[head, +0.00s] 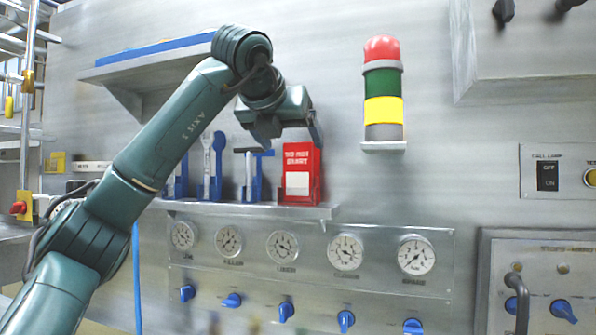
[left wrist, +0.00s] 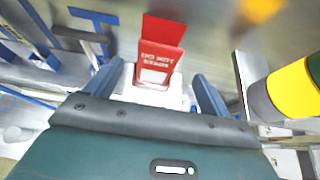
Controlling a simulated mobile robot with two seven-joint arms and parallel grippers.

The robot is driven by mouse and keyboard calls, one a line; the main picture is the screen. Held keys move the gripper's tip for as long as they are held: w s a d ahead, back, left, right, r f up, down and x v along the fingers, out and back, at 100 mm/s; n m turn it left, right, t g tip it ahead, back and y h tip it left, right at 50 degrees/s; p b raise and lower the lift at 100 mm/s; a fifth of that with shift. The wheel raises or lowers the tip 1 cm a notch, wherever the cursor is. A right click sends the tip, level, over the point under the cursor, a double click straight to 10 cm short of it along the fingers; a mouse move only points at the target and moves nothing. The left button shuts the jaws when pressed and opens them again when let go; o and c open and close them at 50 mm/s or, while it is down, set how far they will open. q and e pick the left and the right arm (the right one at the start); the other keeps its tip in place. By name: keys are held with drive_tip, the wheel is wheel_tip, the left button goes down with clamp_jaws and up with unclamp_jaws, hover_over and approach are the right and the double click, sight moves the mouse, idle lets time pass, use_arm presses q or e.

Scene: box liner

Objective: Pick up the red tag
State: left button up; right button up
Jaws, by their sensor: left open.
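The red tag (head: 299,160) stands upright at the right end of a narrow metal shelf, with white lettering above a white panel. It sits in or against a red holder; I cannot tell exactly where one ends. In the left wrist view the red tag (left wrist: 158,55) shows between and beyond the fingertips. My left gripper (head: 290,128) is above and in front of it in the head view. Its blue-grey fingers are spread apart with nothing held between them in the left wrist view (left wrist: 157,85). My right gripper is not in view.
Tools in blue holders (head: 210,170) stand left of the tag on the shelf (head: 270,209). A stacked signal lamp (head: 383,95) is on the wall to the right. An upper shelf (head: 150,62) is behind my arm. Gauges (head: 282,246) and blue knobs lie below.

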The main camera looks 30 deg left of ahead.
sight(297, 155)
use_arm(q)
drive_tip(key=x, duration=0.4)
drive_tip(key=shift+a+f+p, duration=0.1)
drive_tip(key=shift+a+p, duration=0.05)
drive_tip(key=shift+p, duration=0.2)
drive_tip(key=shift+c, duration=0.4)
drive_tip(key=c, duration=1)
drive_tip(key=shift+r, duration=0.2)
